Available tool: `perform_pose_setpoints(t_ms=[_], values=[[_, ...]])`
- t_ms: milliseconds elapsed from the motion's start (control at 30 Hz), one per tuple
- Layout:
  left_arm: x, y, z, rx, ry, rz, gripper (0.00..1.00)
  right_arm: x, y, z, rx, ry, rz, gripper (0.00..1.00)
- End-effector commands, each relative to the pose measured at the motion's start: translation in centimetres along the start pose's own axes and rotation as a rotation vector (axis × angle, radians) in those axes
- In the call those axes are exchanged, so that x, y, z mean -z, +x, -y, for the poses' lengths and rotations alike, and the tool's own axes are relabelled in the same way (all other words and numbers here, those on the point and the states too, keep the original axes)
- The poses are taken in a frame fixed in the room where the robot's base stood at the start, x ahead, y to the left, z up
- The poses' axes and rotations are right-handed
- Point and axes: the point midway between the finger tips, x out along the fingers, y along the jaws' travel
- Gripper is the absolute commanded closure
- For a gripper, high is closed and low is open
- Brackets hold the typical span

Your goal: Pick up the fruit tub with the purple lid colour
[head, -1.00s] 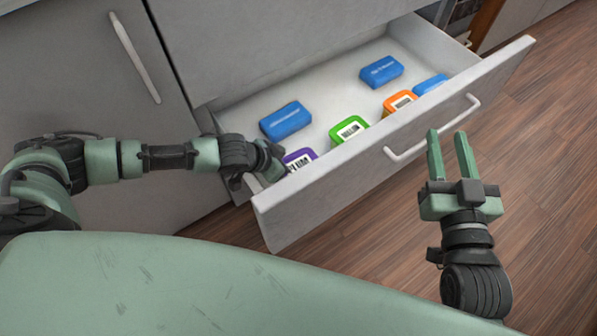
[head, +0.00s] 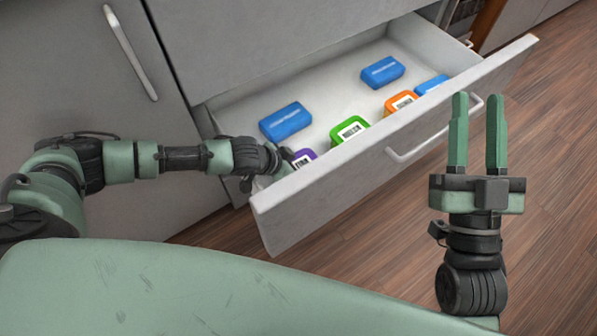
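The purple-lidded tub (head: 303,158) sits in the open drawer's near left corner, against the front panel. My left gripper (head: 280,164) reaches into that corner at the tub's left side. Its fingers are mostly hidden by the wrist and the drawer front, so I cannot tell whether they grip the tub. A green-lidded tub (head: 350,130) and an orange-lidded tub (head: 402,102) stand along the front panel to the right. My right gripper (head: 478,130) is open and empty, in front of the drawer handle.
The open drawer (head: 340,88) also holds several blue packs, one at the left (head: 286,122), one at the back (head: 382,72) and one at the right (head: 430,85). The drawer front (head: 330,190) has a handle (head: 400,157). Wooden floor (head: 540,200) lies free at the right.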

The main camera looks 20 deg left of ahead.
Motion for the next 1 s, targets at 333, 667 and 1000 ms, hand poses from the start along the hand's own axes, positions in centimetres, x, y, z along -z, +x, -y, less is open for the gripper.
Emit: perform_pose_setpoints(t_ms=[333,667,1000], values=[[0.2,-0.1,0.0,0.000,0.001,-0.003,0.82,0.0,0.0,0.0,0.000,0.000,0.002,0.66],[0.9,-1.0,0.1,0.001,0.000,-0.003,0.82,-1.9,-0.1,-0.3,-0.006,-0.006,0.114,0.66],[3.8,-4.5,0.1,0.000,0.001,-0.006,0.82,-9.0,-3.0,-1.4,-0.029,-0.017,0.535,0.66]])
